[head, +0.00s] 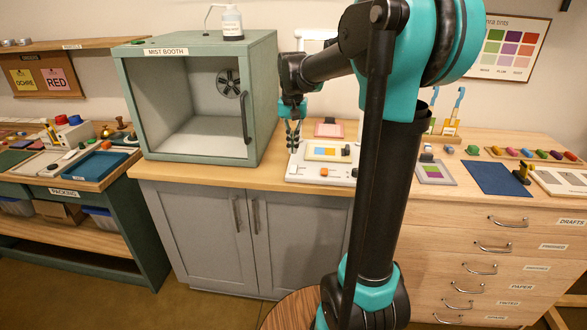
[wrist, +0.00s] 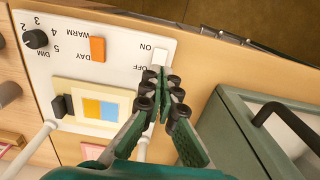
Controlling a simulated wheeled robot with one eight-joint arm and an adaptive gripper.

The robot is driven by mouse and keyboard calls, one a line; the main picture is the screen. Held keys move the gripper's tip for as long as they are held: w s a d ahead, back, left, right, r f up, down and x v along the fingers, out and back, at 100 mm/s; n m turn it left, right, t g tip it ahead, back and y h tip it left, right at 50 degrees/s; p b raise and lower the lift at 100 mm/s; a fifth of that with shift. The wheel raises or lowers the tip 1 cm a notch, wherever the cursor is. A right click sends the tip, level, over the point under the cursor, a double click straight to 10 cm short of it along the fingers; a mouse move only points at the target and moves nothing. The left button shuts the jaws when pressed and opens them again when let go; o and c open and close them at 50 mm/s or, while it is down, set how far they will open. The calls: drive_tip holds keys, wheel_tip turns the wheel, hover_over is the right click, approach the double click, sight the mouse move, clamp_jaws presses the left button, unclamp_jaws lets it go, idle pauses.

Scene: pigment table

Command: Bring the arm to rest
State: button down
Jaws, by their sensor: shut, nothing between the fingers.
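My gripper (head: 293,137) is shut and empty. In the head view it points down above the left part of a white panel (head: 312,180), beside the booth. In the wrist view the shut fingertips (wrist: 167,88) are close to the white rocker switch (wrist: 160,58) marked ON and OFF; I cannot tell whether they touch it. The panel also carries an orange switch (wrist: 97,48) marked WARM and DAY, a black dial (wrist: 36,39), and a card with blue and yellow patches (wrist: 91,108). My arm crosses the middle of the head view and hides part of the counter.
The green mist booth (head: 190,45) stands open-fronted just left of the gripper, with a bottle (head: 232,23) on top. A blue mat (head: 494,178), a framed swatch (head: 435,173) and stamps lie to the right. A blue tray (head: 97,167) is on the left bench.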

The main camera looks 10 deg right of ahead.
drive_tip(key=s+d+f+n+t, duration=0.1)
drive_tip(key=s+d+f+t, duration=0.1)
drive_tip(key=s+f, duration=0.7)
drive_tip(key=s+d+f+n+t, duration=0.2)
drive_tip(key=s+f, duration=0.7)
drive_tip(key=s, duration=0.4)
drive_tip(key=shift+n, duration=0.3)
